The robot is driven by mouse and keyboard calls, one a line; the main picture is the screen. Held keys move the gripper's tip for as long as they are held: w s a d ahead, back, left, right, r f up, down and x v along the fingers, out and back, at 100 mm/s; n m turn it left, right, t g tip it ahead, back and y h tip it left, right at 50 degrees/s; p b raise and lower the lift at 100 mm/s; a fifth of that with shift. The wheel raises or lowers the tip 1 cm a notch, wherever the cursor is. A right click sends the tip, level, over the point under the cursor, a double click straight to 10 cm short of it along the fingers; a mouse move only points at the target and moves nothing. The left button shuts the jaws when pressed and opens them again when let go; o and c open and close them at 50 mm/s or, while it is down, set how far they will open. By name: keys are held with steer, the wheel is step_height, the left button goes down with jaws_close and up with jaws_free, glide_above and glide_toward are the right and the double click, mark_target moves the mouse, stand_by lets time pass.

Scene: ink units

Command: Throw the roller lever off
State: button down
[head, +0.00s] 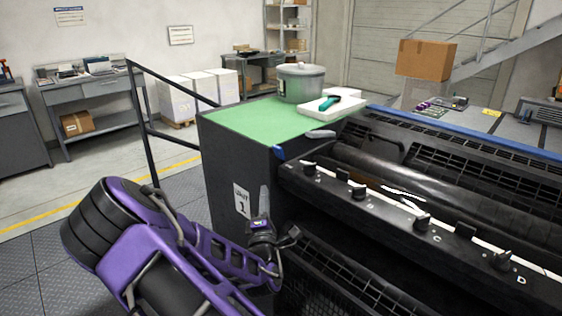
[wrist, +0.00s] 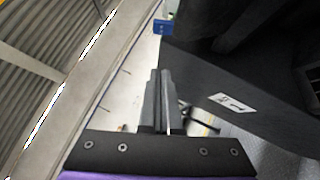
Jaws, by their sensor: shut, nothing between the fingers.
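A blue piece (head: 278,153) sits at the unit's top front corner, above and slightly right of my gripper; a blue piece also shows in the wrist view (wrist: 163,27), beyond the fingertips. A small grey handle-like piece (head: 320,134) lies near that corner. I cannot tell for sure which part is the roller lever. The dark roller (head: 400,180) lies behind the knob rail.
Several black knobs (head: 357,190) stand along the front rail. A grey pot (head: 300,82) and a white tray (head: 320,110) with a teal tool stand on the green top (head: 250,122). A black guard rail (head: 140,120) rises to the left. Open floor lies at left.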

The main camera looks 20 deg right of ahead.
glide_toward(277, 151)
steer(key=w+a, duration=0.2)
steer(key=w, duration=0.3)
steer(key=d, duration=0.1)
steer(key=w+d, duration=0.1)
steer(key=d+r, duration=0.1)
steer(key=shift+w+d, duration=0.35)
steer(key=shift+r, duration=0.1)
steer(key=shift+w+d+r+m+g+p, duration=0.2)
steer(key=shift+d+r+m+g+p, duration=0.3)
steer(key=shift+p, duration=0.3)
steer(key=w+d+r+m+g+y+p, duration=0.1)
steer(key=w+d+m+g+y+p, duration=0.1)
steer(key=d, duration=0.5)
steer(key=shift+w+d+r+m+g+y+p, duration=0.3)
steer(key=shift+w+m+g+p, duration=0.25)
steer(key=shift+m+g+p, duration=1.1)
